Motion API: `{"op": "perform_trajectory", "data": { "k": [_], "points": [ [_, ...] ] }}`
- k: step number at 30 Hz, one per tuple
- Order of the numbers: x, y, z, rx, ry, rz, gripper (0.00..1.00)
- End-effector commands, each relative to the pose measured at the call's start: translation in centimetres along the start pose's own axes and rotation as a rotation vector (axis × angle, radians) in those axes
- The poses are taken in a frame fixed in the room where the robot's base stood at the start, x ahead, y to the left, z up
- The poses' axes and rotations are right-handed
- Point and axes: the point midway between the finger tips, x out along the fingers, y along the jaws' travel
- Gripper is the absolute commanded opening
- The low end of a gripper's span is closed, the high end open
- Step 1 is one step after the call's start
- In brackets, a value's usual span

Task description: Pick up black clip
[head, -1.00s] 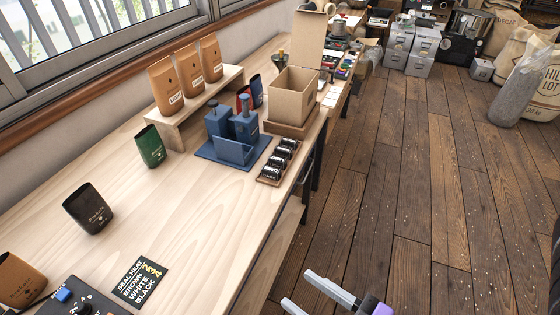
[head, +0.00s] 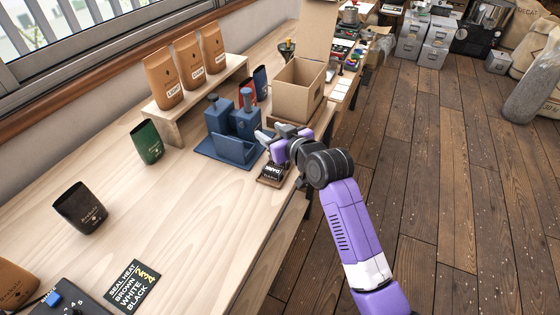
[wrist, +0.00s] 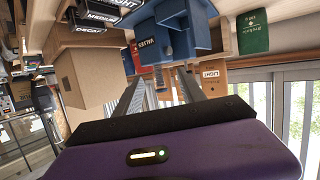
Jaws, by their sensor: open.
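Several small black pieces with white lettering, which may be the clips, stand in a row on a small wooden tray (head: 268,183) at the table's right edge. In the head view a front black piece (head: 272,170) shows, and my arm hides most of the others. In the wrist view black pieces marked MEDIUM (wrist: 98,19) and DECAF (wrist: 89,29) show at the top left. I cannot tell which one is the black clip. My gripper (head: 271,134) is open and empty, over the table beside the tray and the blue stand. Its fingers (wrist: 160,78) are apart in the wrist view.
A wooden riser (head: 165,118) carries brown bags. Green (head: 148,143) and black (head: 80,208) pouches stand left.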

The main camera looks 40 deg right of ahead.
Motion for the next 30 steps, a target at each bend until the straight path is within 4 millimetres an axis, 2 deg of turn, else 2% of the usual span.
{"op": "perform_trajectory", "data": {
  "k": [1, 5, 9, 15, 20, 23, 30],
  "points": [
    [1.4, 1.4, -1.3, -0.03, -0.04, -0.009, 0.47],
    [3.5, 3.9, -2.3, -0.119, -0.204, -0.069, 0.47],
    [3.5, 5.5, -1.2, -0.227, -0.443, -0.182, 0.47],
    [0.4, 5.1, 2.7, -0.33, -0.714, -0.363, 0.47],
    [-1.4, 4.4, 4.6, -0.37, -0.81, -0.447, 0.47],
    [-1.4, 4.2, 5.4, -0.377, -0.826, -0.463, 0.47],
    [0.0, 3.7, 7.1, -0.377, -0.826, -0.463, 0.47]
  ]
}}
